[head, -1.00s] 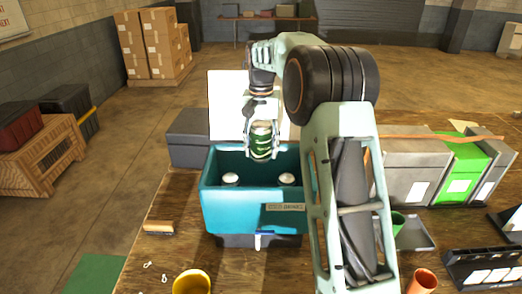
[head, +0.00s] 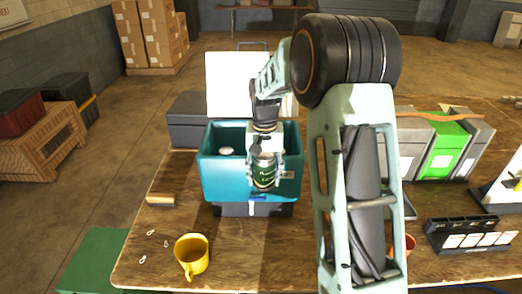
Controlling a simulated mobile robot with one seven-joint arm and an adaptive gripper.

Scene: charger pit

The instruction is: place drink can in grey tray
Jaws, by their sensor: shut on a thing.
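My gripper (head: 264,180) is shut on a green drink can (head: 264,168), held upright. In the head view the can appears in front of the near wall of the teal cooler box (head: 222,180), covering part of its label. The grey tray is mostly hidden behind my arm; only a small grey edge (head: 410,207) shows to the arm's right, and I cannot see what lies in it.
A white can top (head: 198,150) shows inside the cooler. A black rack (head: 470,235), an orange cup (head: 405,245) and a green bin (head: 447,146) stand at right.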

